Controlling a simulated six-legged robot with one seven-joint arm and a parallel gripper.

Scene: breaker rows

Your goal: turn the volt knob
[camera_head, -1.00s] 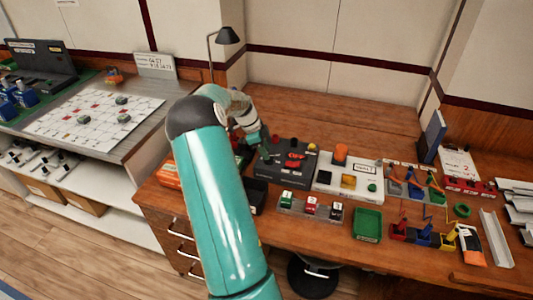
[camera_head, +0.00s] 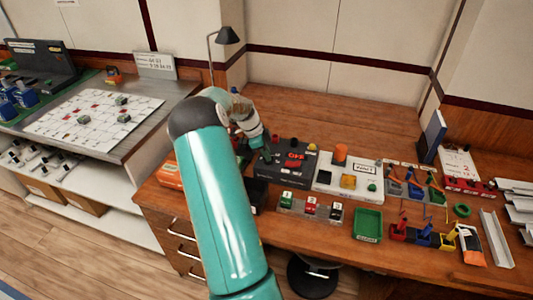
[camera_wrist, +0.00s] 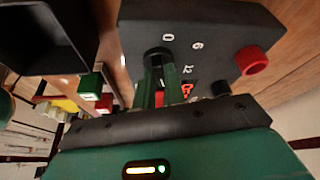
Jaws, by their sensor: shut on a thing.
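The dark power box (camera_head: 270,178) stands on the wooden bench, with red display lettering that seems to read OFF. In the wrist view its panel (camera_wrist: 215,40) carries the marks 0, 6 and 12 around the black volt knob (camera_wrist: 157,54). My gripper (camera_wrist: 160,76) has its green fingers closed on this knob. In the head view my gripper (camera_head: 264,152) is at the left part of the box, and the knob is too small there to make out. The knob's pointer direction cannot be told.
A red button (camera_wrist: 252,60) projects from the box's panel. A white unit with an orange knob (camera_head: 340,151) stands right of the box. A black open bin (camera_wrist: 45,35) is close by my gripper. A green tray (camera_head: 368,224) lies in front. The bench's back is clear.

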